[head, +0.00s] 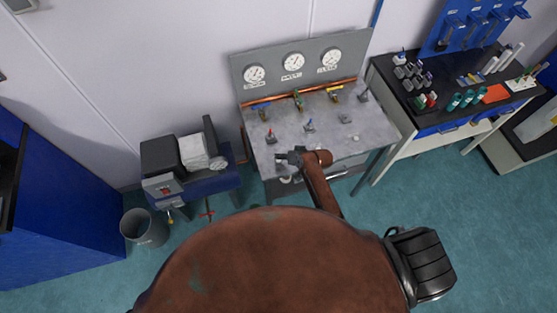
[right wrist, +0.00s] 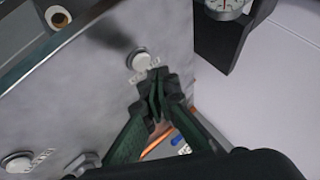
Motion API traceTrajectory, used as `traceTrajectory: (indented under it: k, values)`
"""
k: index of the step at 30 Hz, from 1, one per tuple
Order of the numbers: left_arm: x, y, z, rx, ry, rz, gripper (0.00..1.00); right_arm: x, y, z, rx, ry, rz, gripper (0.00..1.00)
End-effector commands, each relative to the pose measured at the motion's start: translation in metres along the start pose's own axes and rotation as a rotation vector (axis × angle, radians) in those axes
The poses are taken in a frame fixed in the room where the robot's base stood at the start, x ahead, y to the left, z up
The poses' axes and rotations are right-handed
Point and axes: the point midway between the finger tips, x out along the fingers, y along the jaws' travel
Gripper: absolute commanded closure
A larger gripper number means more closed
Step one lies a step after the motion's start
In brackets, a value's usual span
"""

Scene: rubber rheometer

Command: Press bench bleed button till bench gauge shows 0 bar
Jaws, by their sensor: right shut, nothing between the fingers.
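The bench (head: 335,112) has a grey top and a back panel with three round white gauges, the left (head: 254,74), middle (head: 293,62) and right (head: 330,58). Their readings are too small to tell. My right gripper (head: 290,157) is over the bench's front left edge, shut and empty. In the right wrist view its closed fingertips (right wrist: 157,82) are beside a round white button (right wrist: 139,61) with a small label; I cannot tell if they touch. Another white button (right wrist: 17,162) sits at lower left. Neither label is readable. My left gripper is not in view.
Valves, including a red-handled one (head: 271,134), stand on the bench. A blue cart (head: 222,186) with a small gauge (head: 217,162) stands left, with a grey bin (head: 144,228) nearby. A black-topped workbench (head: 440,72) with bottles and tools stands right.

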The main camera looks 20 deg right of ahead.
Motion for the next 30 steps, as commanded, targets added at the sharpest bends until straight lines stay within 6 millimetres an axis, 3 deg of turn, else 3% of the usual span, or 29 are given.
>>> traceTrajectory:
  k: [30]
  values:
    - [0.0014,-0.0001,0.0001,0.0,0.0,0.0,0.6,0.0058,0.0042,0.0042,0.0,0.0,0.0,1.0]
